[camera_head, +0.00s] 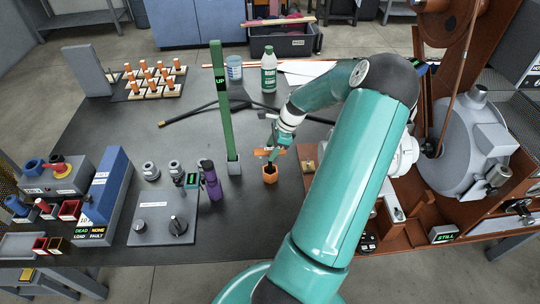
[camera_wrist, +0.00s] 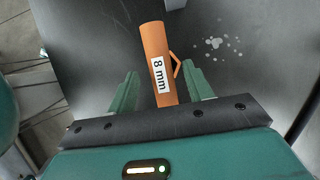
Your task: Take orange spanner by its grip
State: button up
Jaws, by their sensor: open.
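The orange spanner's grip (camera_wrist: 156,50) shows in the wrist view as a cylinder with a white "8 mm" label and a small loop on its right side. Its near end lies between the two fingers of my gripper (camera_wrist: 162,76), with gaps visible on both sides. My gripper is open. In the head view, my gripper (camera_head: 270,150) is over the right-middle of the dark table, with an orange piece of the spanner (camera_head: 261,152) at its fingers. An orange cup-like holder (camera_head: 270,177) stands just below. The spanner's working end is hidden.
A green post (camera_head: 219,120) marked "UP" stands just left of my gripper. A purple bottle (camera_head: 212,183) and a grey knob panel (camera_head: 160,220) are farther left. A white-green bottle (camera_head: 268,72) stands behind.

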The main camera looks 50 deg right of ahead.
aim_at(270, 163)
jog(key=x, duration=0.3)
jog(key=shift+w+f, duration=0.2)
jog(key=shift+f, duration=0.1)
jog(key=shift+a, duration=0.1)
jog(key=shift+c, duration=0.2)
grip_shut()
jog(key=shift+r, duration=0.15)
